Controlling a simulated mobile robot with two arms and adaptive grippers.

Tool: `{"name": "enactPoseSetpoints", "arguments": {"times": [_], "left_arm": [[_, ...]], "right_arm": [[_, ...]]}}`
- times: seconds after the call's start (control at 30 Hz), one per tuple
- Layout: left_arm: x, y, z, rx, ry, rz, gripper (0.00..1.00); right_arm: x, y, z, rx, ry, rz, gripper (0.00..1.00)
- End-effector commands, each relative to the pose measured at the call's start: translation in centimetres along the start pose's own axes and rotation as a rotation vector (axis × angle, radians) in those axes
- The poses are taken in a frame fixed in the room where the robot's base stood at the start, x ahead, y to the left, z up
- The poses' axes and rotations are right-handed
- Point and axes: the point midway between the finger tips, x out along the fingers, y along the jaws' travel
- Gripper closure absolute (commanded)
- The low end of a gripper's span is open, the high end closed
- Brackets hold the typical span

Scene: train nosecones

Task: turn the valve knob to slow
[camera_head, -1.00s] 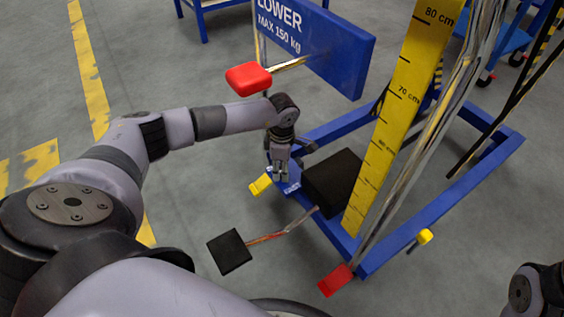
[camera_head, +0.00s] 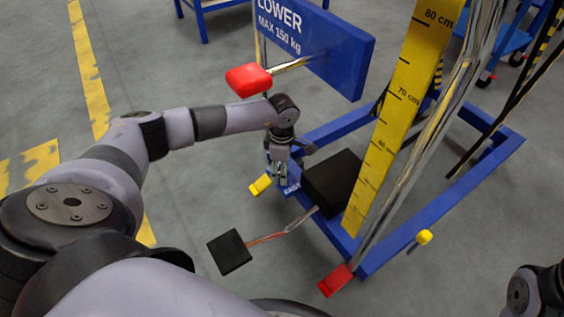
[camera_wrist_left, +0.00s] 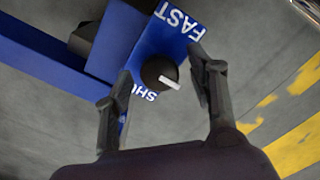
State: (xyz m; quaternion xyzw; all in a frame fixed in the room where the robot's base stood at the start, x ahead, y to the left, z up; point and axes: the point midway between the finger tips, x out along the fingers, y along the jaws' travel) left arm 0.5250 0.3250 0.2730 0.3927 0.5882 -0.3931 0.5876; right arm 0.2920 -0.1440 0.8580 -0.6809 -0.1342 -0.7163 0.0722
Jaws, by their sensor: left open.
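The valve knob (camera_wrist_left: 158,73) is round and black with a white pointer mark. It sits on a blue plate (camera_wrist_left: 150,42) in the left wrist view. FAST is printed above the knob in that picture, and a partly hidden label starting "SHU" lies below left. The white mark points to the lower right, toward neither readable label. No SLOW label is readable. My left gripper (camera_wrist_left: 162,66) is open, with one finger on each side of the knob and visible gaps. In the head view my left gripper (camera_head: 280,178) hangs over the blue frame's corner and hides the knob.
The blue frame (camera_head: 400,245) carries a yellow height scale (camera_head: 400,95), a blue LOWER sign (camera_head: 325,45), a red pad (camera_head: 248,79) and a black pedal (camera_head: 229,252). A black block (camera_head: 333,182) stands beside my left gripper.

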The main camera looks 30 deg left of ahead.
Motion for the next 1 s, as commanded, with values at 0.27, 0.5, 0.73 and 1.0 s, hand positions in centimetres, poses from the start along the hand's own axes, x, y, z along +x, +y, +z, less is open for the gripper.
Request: {"name": "enactPoseSetpoints", "arguments": {"times": [0.27, 0.5, 0.73, 1.0], "left_arm": [[-0.1, 0.0, 0.0, 0.0, 0.0, 0.001, 0.47], [-3.2, 0.2, 0.0, 0.0, -0.002, 0.005, 0.47], [-8.2, 0.1, 0.0, 0.0, -0.002, 0.004, 0.47], [-11.6, 0.1, 0.0, 0.0, 0.0, 0.002, 0.47]], "right_arm": [[-0.1, 0.2, 0.1, -0.001, -0.002, 0.01, 0.41], [0.0, 0.1, 0.0, 0.0, 0.0, 0.007, 0.41], [0.0, 0.1, 0.0, 0.0, 0.001, 0.005, 0.41], [0.0, 0.1, 0.0, 0.0, 0.001, 0.004, 0.41]]}}
